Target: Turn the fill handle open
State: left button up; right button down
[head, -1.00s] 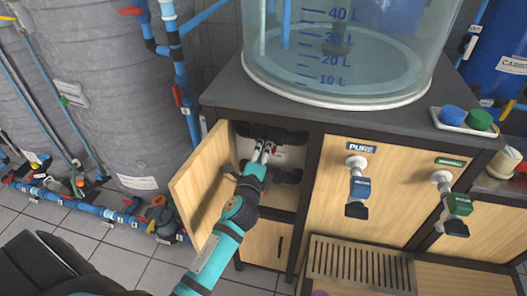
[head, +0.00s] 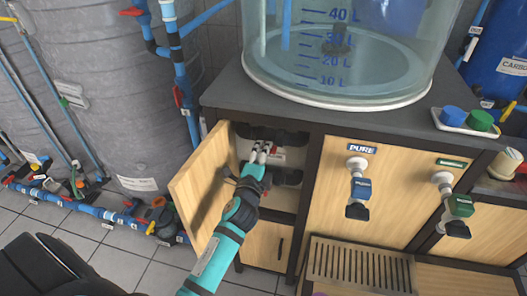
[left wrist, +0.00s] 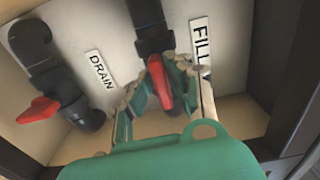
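The red fill handle (left wrist: 160,84) sits on a black pipe beside the FILL label (left wrist: 201,42) in the left wrist view. My left gripper (left wrist: 166,76) has one finger on each side of this handle, drawn in close against it. In the head view my left gripper (head: 260,150) reaches into the open cabinet, and its fingers hide most of the handle. A second red handle (left wrist: 38,110) is on the pipe beside the DRAIN label (left wrist: 101,69), apart from the gripper. My right gripper is in neither view.
The open wooden cabinet door (head: 203,190) stands close to the left of my arm. A large clear tank (head: 340,50) stands on the dark countertop (head: 225,92). The PURE tap (head: 358,188) and a green-marked tap (head: 456,205) are on the panels to the right.

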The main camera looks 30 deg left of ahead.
pick_arm(q)
jog(key=o, duration=0.3)
jog(key=v, duration=1.2)
jog(key=shift+f, duration=0.1)
